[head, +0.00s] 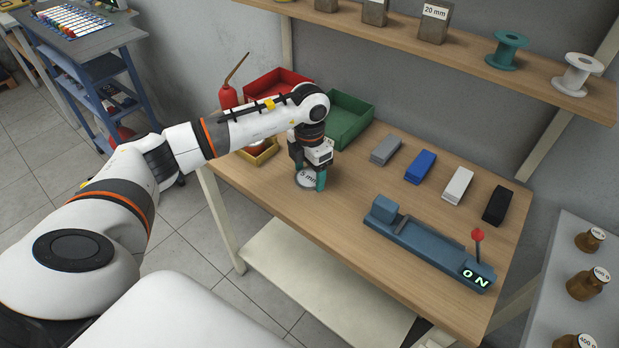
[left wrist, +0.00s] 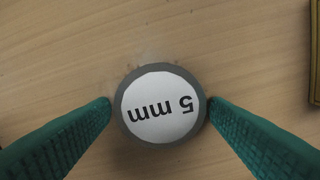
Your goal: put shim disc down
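The shim disc (head: 306,181) is a grey round disc with a white face marked "5 mm". In the left wrist view the disc (left wrist: 160,105) lies flat-on between the two teal fingers, its label upside down. My left gripper (head: 309,177) points straight down over the left part of the wooden workbench (head: 350,215). Its fingertips (left wrist: 159,106) meet the disc's rim on both sides, so it is shut on the disc. The disc is at or very close to the bench top; I cannot tell whether it touches. My right gripper is not in view.
Red (head: 268,88) and green (head: 349,118) bins and a yellow tray (head: 262,152) stand near the gripper. Grey (head: 385,149), blue (head: 420,166), white (head: 457,185) and black (head: 497,205) blocks stand to the right. A blue fixture (head: 420,238) shows "ON". Bench between disc and fixture is clear.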

